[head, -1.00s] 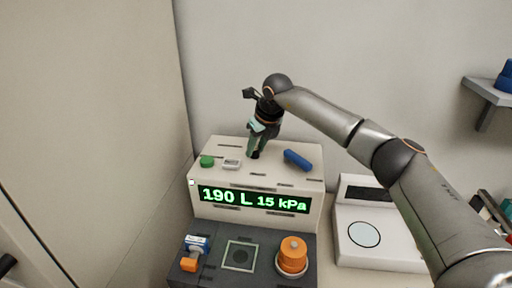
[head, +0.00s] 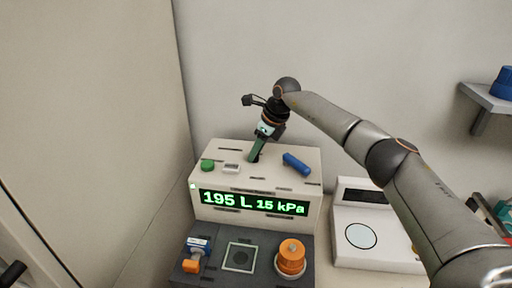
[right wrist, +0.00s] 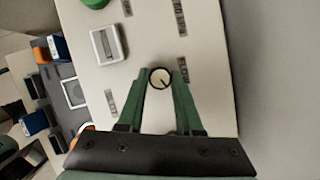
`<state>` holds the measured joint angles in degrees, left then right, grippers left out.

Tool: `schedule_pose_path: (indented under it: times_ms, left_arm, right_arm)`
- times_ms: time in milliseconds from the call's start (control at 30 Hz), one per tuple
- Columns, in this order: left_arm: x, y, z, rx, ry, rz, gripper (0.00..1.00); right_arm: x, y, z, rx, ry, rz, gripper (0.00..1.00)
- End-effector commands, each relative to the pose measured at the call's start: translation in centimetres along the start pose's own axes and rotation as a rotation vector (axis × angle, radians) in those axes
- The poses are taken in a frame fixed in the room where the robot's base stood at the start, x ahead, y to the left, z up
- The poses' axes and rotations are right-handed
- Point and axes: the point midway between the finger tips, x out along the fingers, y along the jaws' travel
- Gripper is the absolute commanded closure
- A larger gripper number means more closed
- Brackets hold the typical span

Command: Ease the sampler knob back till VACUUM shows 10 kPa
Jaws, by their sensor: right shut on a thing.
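The sampler (head: 315,215) is a cream box with a green-lit display (head: 254,203) that reads "195 L 15 kPa" in the head view. A small round knob (right wrist: 160,78) with a dark rim, pale face and pointer line stands on its top in the right wrist view. My right gripper (head: 256,156) reaches down to the box top, its green fingers shut on the knob, one on each side. It also shows in the right wrist view (right wrist: 162,88). In the head view the fingers hide the knob. My left gripper is not in view.
On the box top are a green button (head: 207,165), a white switch (head: 231,169) and a blue handle (head: 296,163). The dark lower deck holds an orange knob (head: 290,257) and a blue-and-orange part (head: 195,253). A white scale-like device (head: 372,262) stands at right.

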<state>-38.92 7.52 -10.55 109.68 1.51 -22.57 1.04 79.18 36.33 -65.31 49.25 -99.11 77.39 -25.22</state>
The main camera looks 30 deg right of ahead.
Motion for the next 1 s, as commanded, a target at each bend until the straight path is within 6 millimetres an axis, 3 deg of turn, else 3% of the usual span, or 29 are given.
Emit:
schedule_pose_path:
  times_ms: [400, 1000]
  left_arm:
    - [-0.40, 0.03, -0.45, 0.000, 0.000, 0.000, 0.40]
    - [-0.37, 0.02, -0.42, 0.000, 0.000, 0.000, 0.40]
  right_arm:
    - [-0.08, -0.15, 0.22, -0.268, -0.004, 0.110, 1.00]
    - [-0.07, -0.24, 0.17, -0.362, -0.002, 0.146, 1.00]
